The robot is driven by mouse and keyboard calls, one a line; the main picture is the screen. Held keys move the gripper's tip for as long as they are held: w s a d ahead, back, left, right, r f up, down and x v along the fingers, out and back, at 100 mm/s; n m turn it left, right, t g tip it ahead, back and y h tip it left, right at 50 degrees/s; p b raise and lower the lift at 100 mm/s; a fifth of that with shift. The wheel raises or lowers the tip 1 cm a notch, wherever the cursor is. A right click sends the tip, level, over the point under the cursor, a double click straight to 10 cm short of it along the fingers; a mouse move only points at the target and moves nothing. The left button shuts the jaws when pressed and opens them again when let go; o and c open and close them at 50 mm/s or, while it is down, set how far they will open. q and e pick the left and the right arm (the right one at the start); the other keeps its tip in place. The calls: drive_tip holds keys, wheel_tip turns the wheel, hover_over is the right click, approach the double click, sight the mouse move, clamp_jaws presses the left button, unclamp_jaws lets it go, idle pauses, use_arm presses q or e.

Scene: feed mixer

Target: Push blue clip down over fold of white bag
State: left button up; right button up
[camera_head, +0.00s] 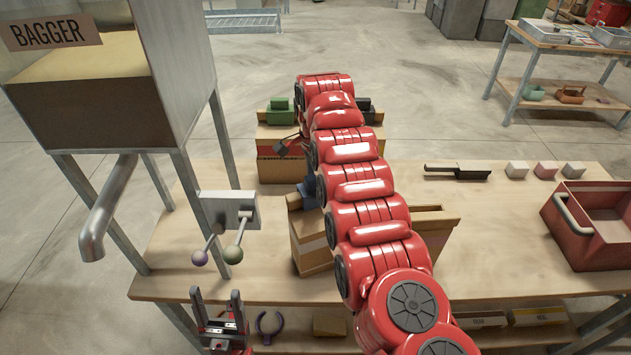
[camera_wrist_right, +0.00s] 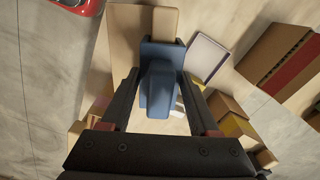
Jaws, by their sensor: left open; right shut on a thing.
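My right gripper (camera_wrist_right: 161,78) is shut on a blue clip (camera_wrist_right: 158,88). The clip has a wide flat part and a raised narrower part between the fingers. In the head view, my red right arm hides most of that gripper, and a small blue piece (camera_head: 308,188) shows beside the arm; I cannot tell for sure that it is the clip. A pale flat sheet (camera_wrist_right: 207,57) lies beyond the right finger; I cannot tell whether it is the white bag. No white bag is clear in the head view. My left gripper (camera_head: 222,312) is open and empty at lower left.
An open cardboard box (camera_head: 312,240) stands on the wooden table (camera_head: 495,235), partly behind my right arm. A lever box (camera_head: 229,209) and the bagger spout (camera_head: 107,208) are at left. A red bin (camera_head: 590,250), brush (camera_head: 457,172) and small blocks (camera_head: 545,170) are at right.

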idle(0.3)
drive_tip(key=o, duration=1.4)
drive_tip(key=shift+r, duration=0.2)
drive_tip(key=shift+r+p, duration=0.6)
drive_tip(key=shift+r, duration=0.55)
drive_tip(key=shift+r+p, duration=1.65)
drive_tip(key=shift+r, duration=0.55)
drive_tip(key=shift+s+f, duration=0.1)
